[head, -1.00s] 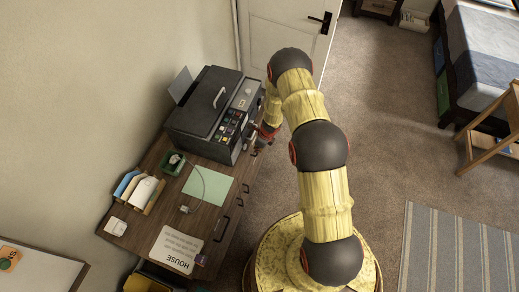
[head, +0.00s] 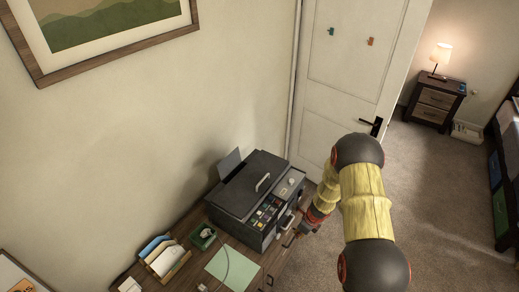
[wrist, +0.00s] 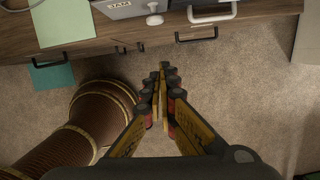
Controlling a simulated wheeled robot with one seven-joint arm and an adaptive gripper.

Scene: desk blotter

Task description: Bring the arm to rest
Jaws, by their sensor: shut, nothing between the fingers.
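My gripper (wrist: 163,72) shows in the wrist view with its fingers together and nothing between them. It is over the carpet (wrist: 240,95), just off the front edge of the desk (wrist: 270,12). In the head view my gripper (head: 300,233) is small and low beside the front of the dark printer (head: 250,190), partly hidden by its own wrist. My arm bends down to it from the right. I cannot tell whether it touches the desk or printer.
A green sheet (head: 232,267), a letter holder (head: 168,262) and a small green tray (head: 202,238) are on the desk. Drawer handles (wrist: 197,34) stick out near my fingers. The white door (head: 345,90) is behind. Open carpet (head: 450,215) lies to the right.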

